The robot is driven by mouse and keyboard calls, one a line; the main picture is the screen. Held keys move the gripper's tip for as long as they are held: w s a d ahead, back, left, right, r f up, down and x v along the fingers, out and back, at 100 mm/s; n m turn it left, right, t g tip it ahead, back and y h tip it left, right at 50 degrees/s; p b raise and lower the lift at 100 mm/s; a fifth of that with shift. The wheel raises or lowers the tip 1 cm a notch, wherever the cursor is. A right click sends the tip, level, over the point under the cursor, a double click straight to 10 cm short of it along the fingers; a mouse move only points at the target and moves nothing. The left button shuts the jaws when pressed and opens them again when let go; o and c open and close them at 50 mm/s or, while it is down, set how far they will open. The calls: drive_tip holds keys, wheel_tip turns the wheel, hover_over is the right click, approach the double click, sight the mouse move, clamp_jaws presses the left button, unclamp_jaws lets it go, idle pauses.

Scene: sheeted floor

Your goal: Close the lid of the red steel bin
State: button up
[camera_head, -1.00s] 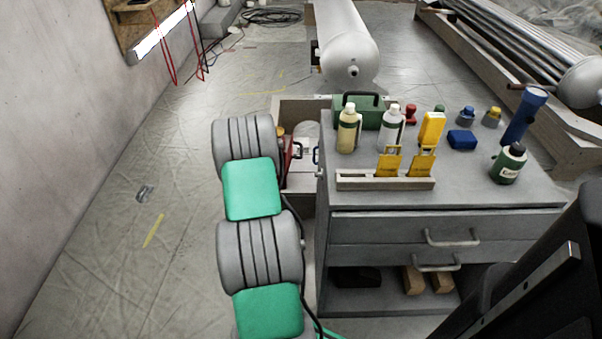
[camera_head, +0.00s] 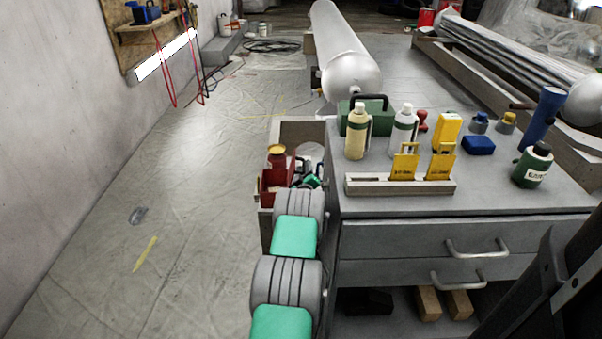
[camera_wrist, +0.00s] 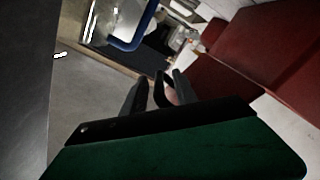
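The red steel bin (camera_head: 268,196) stands left of the grey cabinet, partly hidden behind my arm in the head view. Its red panels also fill the right of the wrist view (camera_wrist: 282,45), meeting at an angle. I cannot tell the lid's exact angle. My gripper (camera_wrist: 158,88) points away from the wrist camera; its dark fingers are apart, with no held object clear between them. The red panels lie to the right of the fingers. In the head view my gripper is hard to make out beyond my green and grey arm, close beside the bin.
The grey cabinet (camera_head: 400,208) is right of my arm, with bottles, yellow boxes and a green case (camera_head: 357,118) on top. A red container with a gold top (camera_head: 277,153) is at the bin. A blue handle (camera_wrist: 140,32) shows in the wrist view.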

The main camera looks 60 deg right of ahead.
drive_tip(key=shift+w+d, duration=0.1)
drive_tip(key=shift+d, duration=0.1)
drive_tip(key=shift+r, duration=0.1)
drive_tip(key=c, duration=0.7)
clamp_jaws()
